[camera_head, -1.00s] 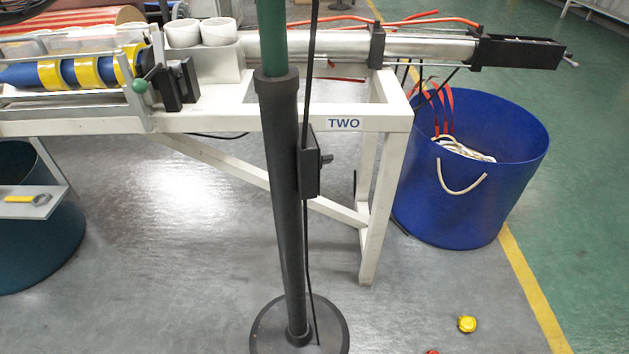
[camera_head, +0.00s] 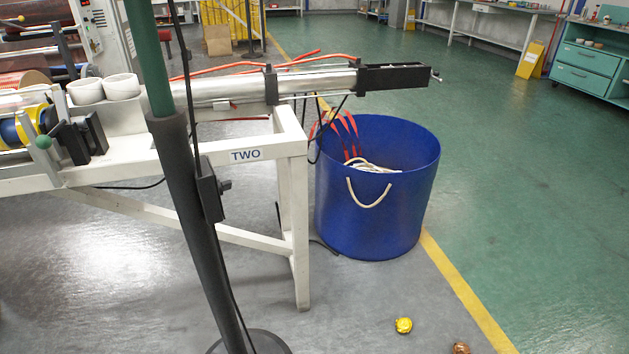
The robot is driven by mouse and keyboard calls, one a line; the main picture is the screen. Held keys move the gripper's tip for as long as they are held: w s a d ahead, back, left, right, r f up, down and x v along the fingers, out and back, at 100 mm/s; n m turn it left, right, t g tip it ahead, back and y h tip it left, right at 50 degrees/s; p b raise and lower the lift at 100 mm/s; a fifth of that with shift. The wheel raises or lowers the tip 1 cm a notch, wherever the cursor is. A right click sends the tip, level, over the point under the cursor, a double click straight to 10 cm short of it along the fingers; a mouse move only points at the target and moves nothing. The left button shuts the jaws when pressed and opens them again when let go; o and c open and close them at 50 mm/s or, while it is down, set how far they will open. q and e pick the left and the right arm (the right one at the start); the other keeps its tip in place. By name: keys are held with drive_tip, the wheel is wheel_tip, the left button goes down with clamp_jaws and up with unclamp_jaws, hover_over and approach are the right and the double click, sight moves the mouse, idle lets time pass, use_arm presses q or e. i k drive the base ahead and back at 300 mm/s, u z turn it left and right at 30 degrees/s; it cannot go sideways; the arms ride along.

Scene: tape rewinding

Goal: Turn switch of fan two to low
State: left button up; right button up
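The fan's stand is a dark pole (camera_head: 195,215) with a green upper part (camera_head: 150,55) and a round dark base (camera_head: 262,344). The fan head is out of view above. A small black switch box (camera_head: 209,195) sits on the right side of the pole, with a small knob (camera_head: 225,185) sticking out to its right. The knob's setting is too small to tell. Neither of my grippers is in view.
A white metal frame (camera_head: 297,200) stands behind the pole. A blue bin (camera_head: 375,215) with rope and red strips stands right of it. A yellow roll (camera_head: 403,325) and a brown one (camera_head: 461,348) lie on the floor. Open floor lies at the right.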

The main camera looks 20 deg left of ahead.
sight(227, 185)
drive_tip(key=z, duration=0.4)
drive_tip(key=i, duration=1.1)
drive_tip(key=u, duration=1.65)
